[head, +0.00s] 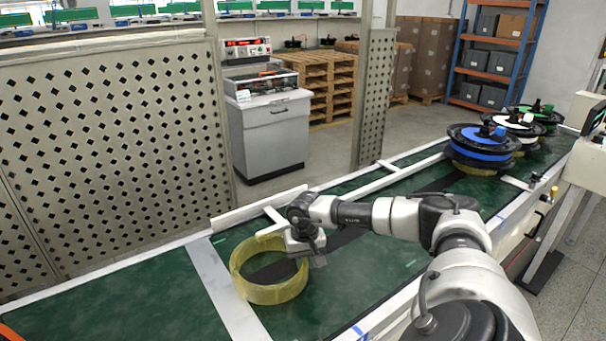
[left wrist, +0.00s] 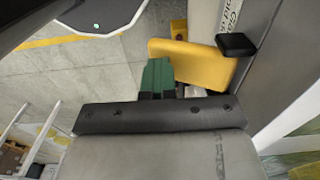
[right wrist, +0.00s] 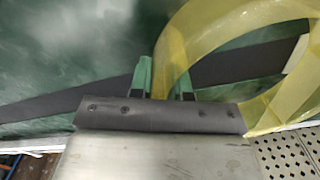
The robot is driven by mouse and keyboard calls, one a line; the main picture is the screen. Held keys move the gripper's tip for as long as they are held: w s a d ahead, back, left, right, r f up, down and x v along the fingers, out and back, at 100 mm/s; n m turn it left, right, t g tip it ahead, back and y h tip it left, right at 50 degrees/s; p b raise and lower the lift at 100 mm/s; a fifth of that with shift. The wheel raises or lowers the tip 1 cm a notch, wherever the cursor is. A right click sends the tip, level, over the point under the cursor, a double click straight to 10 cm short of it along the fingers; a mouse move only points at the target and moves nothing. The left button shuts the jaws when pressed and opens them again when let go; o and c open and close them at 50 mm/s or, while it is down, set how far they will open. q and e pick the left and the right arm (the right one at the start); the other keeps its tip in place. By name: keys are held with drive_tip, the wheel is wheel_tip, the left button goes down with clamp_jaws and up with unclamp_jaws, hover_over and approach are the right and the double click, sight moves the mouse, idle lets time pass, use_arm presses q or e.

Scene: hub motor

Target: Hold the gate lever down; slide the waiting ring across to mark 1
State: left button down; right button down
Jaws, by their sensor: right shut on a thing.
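A translucent yellow ring (head: 270,293) stands on the green belt in the head view, beside a pale strip (head: 215,275) that crosses the belt. My right gripper (head: 305,252) is shut on the ring's right-hand wall. In the right wrist view the ring wall (right wrist: 185,35) passes between the green fingertips (right wrist: 162,80). My left gripper (left wrist: 158,78) shows only in the left wrist view, its green fingertips close together with nothing visible between them. A yellow bar (left wrist: 190,62), perhaps the gate lever, is right beside the fingertips; contact is unclear. No numbered mark is readable.
Stacked spools, with a blue one (head: 482,145) nearest, stand at the belt's far right end. White rails (head: 260,208) line the belt's far side, with perforated panels (head: 110,160) behind. The belt's front left is clear.

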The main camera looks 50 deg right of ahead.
use_arm(q)
drive_tip(key=shift+w+a+f, duration=0.2)
drive_tip(key=shift+f, duration=0.05)
use_arm(e)
drive_tip(key=shift+s+d, duration=0.1)
drive_tip(key=shift+d, duration=0.4)
drive_tip(key=c, duration=1)
unclamp_jaws()
wheel_tip(320, 180, up, 9)
use_arm(q)
drive_tip(key=shift+d+r+p, duration=0.1)
drive_tip(key=shift+r+p, duration=0.75)
drive_tip(key=shift+p, duration=0.1)
drive_tip(key=r+p, duration=0.3)
drive_tip(key=shift+s, duration=0.2)
drive_tip(key=r+p, duration=0.4)
drive_tip(key=p, duration=0.1)
drive_tip(key=shift+s+r, duration=0.3)
drive_tip(key=shift+s, duration=0.1)
use_arm(e)
wheel_tip(320, 180, up, 10)
